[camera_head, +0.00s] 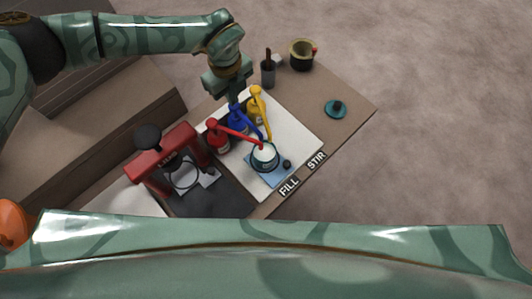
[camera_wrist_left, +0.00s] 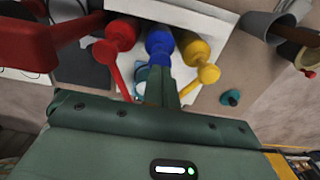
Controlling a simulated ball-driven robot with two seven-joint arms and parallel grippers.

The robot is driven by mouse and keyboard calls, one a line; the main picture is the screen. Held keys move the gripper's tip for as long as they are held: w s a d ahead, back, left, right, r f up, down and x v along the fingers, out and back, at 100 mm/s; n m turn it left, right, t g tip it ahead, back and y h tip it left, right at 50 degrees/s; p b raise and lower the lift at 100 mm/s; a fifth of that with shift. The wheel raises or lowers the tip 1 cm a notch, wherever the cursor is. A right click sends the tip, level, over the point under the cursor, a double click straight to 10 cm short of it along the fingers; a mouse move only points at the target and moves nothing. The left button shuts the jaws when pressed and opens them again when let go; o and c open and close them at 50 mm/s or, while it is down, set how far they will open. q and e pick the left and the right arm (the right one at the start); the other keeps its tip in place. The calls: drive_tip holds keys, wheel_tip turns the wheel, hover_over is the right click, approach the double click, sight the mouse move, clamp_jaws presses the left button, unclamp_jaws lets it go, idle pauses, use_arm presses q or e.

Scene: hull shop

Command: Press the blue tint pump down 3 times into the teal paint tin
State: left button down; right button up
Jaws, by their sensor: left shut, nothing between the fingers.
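The blue tint pump (camera_head: 238,122) stands between the red pump (camera_head: 217,138) and the yellow pump (camera_head: 255,108). Their spouts reach toward the teal paint tin (camera_head: 264,163), which sits upright with pale paint inside. My left gripper (camera_head: 234,103) is shut and empty, pointing down at the top of the blue pump. In the left wrist view the shut fingers (camera_wrist_left: 164,96) overlap the blue pump (camera_wrist_left: 159,45); I cannot tell whether they touch it. The tin is mostly hidden there. My right gripper is not in view.
A red machine (camera_head: 160,157) stands left of the pumps. A dark cup (camera_head: 268,77) holding a brown handle and an olive pot (camera_head: 301,58) stand at the back. A teal lid (camera_head: 335,109) lies right on the bench. The bench's right corner is clear.

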use_arm(q)
drive_tip(key=shift+f+b, duration=0.4)
drive_tip(key=shift+f, duration=0.95)
drive_tip(key=shift+r, duration=0.1)
drive_tip(key=shift+r+p, duration=1.25)
drive_tip(key=shift+r, duration=0.2)
drive_tip(key=shift+f, duration=0.25)
